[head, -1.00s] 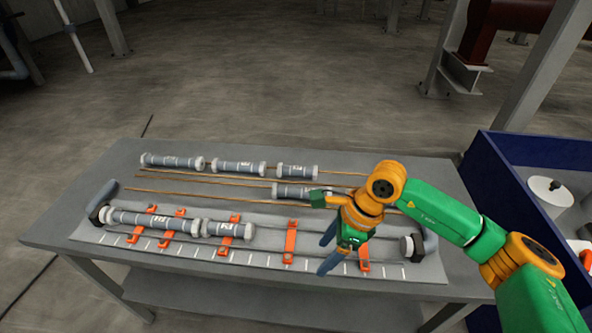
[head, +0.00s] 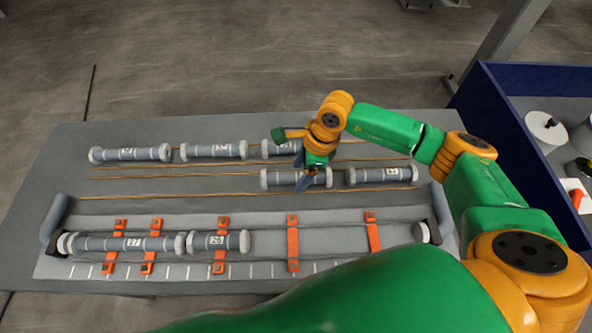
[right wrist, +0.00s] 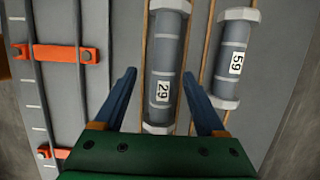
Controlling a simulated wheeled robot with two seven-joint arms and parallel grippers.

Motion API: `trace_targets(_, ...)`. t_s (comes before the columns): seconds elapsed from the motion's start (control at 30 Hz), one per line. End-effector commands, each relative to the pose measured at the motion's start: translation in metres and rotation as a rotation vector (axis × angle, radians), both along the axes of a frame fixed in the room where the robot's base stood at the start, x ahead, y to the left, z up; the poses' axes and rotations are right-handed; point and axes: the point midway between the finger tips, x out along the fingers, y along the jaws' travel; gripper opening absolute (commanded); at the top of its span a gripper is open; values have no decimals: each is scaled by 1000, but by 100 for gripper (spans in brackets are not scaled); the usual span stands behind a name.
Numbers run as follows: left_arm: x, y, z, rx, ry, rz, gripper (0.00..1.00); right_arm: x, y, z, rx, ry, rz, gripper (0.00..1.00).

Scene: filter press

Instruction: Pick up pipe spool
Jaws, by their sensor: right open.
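A grey pipe spool with pale flanged ends and a white label reading 29 (right wrist: 166,65) lies between the open fingers of my right gripper (right wrist: 160,78) in the right wrist view. The fingers flank its near part, with gaps on both sides. In the head view my right gripper (head: 304,178) is over this spool (head: 279,179) in the middle row, hiding part of it. Another spool (head: 382,176) lies to its right. Several spools lie in the back row, including one (head: 213,150); one (right wrist: 233,58) shows beside the gripper. My left gripper is out of view.
Thin brown rods (head: 190,195) run along the grey table (head: 130,128). In front, a rack with orange clips (head: 293,243) holds two spools (head: 125,243). A blue-walled bin (head: 505,110) stands right. My green arm covers the lower right.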

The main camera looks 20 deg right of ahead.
Motion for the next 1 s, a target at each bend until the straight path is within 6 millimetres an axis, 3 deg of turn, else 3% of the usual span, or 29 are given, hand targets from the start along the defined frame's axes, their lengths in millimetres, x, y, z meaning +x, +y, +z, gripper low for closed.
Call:
trace_targets(0.1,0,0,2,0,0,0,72,1,3,-12,0,0,1,73)
trace_targets(0.3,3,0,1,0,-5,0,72,1,3,-14,0,-1,1,73)
trace_targets(0.5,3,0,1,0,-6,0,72,1,3,-14,0,-1,1,19)
trace_targets(0.57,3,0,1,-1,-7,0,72,1,3,-14,0,-1,1,3)
trace_targets(0.6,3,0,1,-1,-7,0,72,1,3,-13,0,-1,1,0)
trace_targets(1.0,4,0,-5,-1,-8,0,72,2,3,-6,1,-4,-1,0)
